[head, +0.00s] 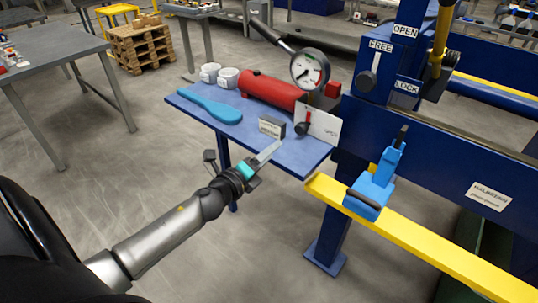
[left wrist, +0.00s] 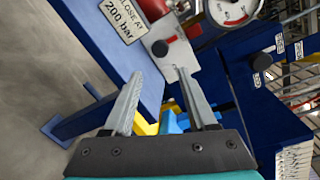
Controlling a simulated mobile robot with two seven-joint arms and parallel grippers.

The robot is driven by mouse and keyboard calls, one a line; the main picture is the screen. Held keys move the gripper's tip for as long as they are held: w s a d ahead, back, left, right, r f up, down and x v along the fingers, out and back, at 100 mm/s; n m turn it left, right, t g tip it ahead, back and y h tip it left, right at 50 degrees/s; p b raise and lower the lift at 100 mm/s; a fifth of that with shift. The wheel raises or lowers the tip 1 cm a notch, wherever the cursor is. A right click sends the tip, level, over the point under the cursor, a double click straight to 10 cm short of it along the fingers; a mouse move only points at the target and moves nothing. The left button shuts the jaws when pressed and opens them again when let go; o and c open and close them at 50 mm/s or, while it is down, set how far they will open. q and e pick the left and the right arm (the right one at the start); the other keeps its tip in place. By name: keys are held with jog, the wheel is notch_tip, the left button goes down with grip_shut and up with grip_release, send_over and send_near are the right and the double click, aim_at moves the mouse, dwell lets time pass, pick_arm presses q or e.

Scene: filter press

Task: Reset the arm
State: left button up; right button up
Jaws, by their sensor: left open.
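My left arm comes in from the left in the head view. My right gripper does not show in either view.
The blue table (head: 300,160) carries a red cylinder (head: 272,91), a pressure gauge (head: 309,69), a blue paddle-like tool (head: 209,105) and white cups (head: 228,78). To the right are the blue press frame, a yellow rail (head: 420,241) and a blue handled block (head: 375,183). Open floor lies below.

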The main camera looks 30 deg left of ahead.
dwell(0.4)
pick_arm(q)
jog(key=s+f+n+g+y, duration=0.1)
jog(key=s+f+n+g, duration=0.45)
jog(key=f, duration=0.85)
jog(key=s+f+n+g+y, duration=0.15)
jog(key=s+f+n, duration=0.6)
jog(key=f, duration=0.75)
jog(key=s+d+f+n+g, duration=0.2)
jog(key=s+d+f+g, duration=0.1)
jog(key=s, duration=0.7)
jog(key=s+d+f+n+g+h, duration=0.1)
jog(key=s+d+f+n+g, duration=0.2)
jog(key=s, duration=0.7)
jog(key=s+d+f+n+g+h, duration=0.1)
jog(key=s+d+f+n+g, duration=0.1)
jog(key=s+d+f, duration=0.4)
jog(key=s+f+n, duration=0.1)
jog(key=s+f, duration=0.2)
jog(key=s, duration=0.2)
jog(key=shift+g, duration=0.4)
